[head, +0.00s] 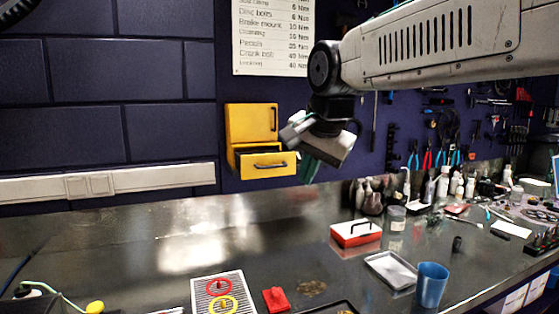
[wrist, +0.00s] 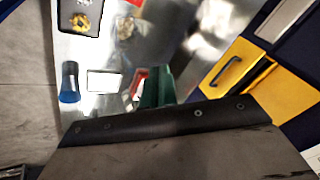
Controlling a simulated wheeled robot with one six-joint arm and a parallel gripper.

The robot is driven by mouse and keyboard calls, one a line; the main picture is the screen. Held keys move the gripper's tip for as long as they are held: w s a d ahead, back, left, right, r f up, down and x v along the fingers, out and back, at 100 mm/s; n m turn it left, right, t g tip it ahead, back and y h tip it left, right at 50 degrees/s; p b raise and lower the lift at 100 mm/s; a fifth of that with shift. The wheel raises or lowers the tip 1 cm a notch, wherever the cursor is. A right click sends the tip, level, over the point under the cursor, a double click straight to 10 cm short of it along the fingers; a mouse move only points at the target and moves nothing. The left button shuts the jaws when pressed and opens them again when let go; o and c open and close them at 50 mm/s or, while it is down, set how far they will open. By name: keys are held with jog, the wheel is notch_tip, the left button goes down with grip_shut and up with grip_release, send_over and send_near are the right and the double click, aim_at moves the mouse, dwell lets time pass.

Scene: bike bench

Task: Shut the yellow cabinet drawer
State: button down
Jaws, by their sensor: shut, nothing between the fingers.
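The yellow cabinet (head: 250,122) is mounted on the dark wall above the bench. Its lower drawer (head: 266,166) is pulled partway out, and its inside shows above the front. A dark bar handle runs across the drawer front. In the wrist view the drawer front (wrist: 222,68) with its handle is at the right, and the drawer inside shows beside it. My gripper (head: 308,170) is just right of the drawer in the head view, pointing downward, apart from the handle. Its green fingers (wrist: 157,90) are together and empty.
On the metal bench below stand a red and white box (head: 355,233), a blue cup (head: 432,285) and a tray (head: 391,270). Bottles and tools line the bench and wall at the right. The wall left of the cabinet is clear above a white socket strip (head: 90,185).

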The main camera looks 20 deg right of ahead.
jog(key=w+r+m+t, duration=0.2)
jog(key=w+r+m, duration=0.3)
jog(key=r+m, duration=0.15)
send_near(265, 162)
notch_tip(265, 162, down, 6)
jog(key=d, duration=0.1)
jog(key=shift+d+m, duration=0.25)
jog(key=shift+m, duration=0.2)
jog(key=shift+w+f, duration=0.1)
jog(key=shift+w, duration=0.15)
jog(key=w, duration=1.1)
jog(key=shift+w, duration=0.35)
